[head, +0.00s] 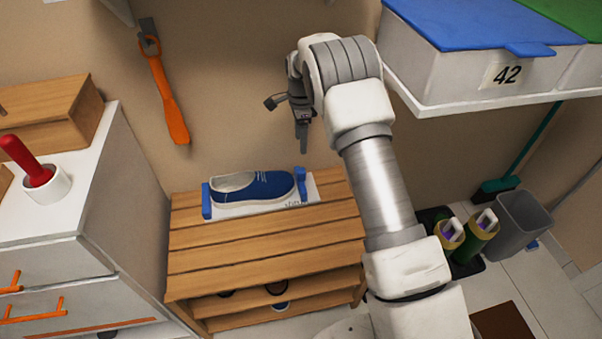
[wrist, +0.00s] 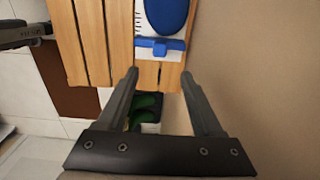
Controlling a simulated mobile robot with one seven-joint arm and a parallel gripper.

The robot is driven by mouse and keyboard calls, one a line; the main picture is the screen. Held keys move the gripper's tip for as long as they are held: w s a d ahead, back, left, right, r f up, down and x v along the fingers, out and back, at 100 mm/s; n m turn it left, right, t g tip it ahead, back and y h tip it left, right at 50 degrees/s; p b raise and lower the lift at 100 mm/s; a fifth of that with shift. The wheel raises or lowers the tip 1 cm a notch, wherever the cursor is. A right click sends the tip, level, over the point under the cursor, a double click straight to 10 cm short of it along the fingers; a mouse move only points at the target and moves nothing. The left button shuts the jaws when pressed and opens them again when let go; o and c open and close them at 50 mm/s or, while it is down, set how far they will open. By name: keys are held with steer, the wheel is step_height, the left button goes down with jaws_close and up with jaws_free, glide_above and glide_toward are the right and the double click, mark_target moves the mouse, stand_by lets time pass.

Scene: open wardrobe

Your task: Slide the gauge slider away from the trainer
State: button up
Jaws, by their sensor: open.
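A blue trainer (head: 262,187) with a white inside lies on a white measuring gauge (head: 232,211) on the slatted wooden rack. The blue gauge slider (head: 301,184) stands at the trainer's right end; I cannot tell whether they touch. A blue end piece (head: 206,202) is at the gauge's left end. In the wrist view the slider (wrist: 160,45) lies across the gauge below the trainer (wrist: 166,14). My gripper (head: 302,146) is above the slider in the head view. Its two fingers (wrist: 159,74) are open and empty, with the slider beyond their tips.
The slatted rack (head: 262,250) has shoes on its lower shelf. A white drawer cabinet (head: 90,190) stands left. An orange shoehorn (head: 166,95) hangs on the wall. A shelf (head: 455,108) with lidded boxes is upper right. A grey bin (head: 520,225) stands lower right.

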mark_target(301, 170)
step_height(301, 170, down, 15)
steer(key=b, duration=0.3)
steer(key=shift+r+b, duration=0.2)
steer(key=shift+b, duration=0.1)
jaws_close()
stand_by(1.1)
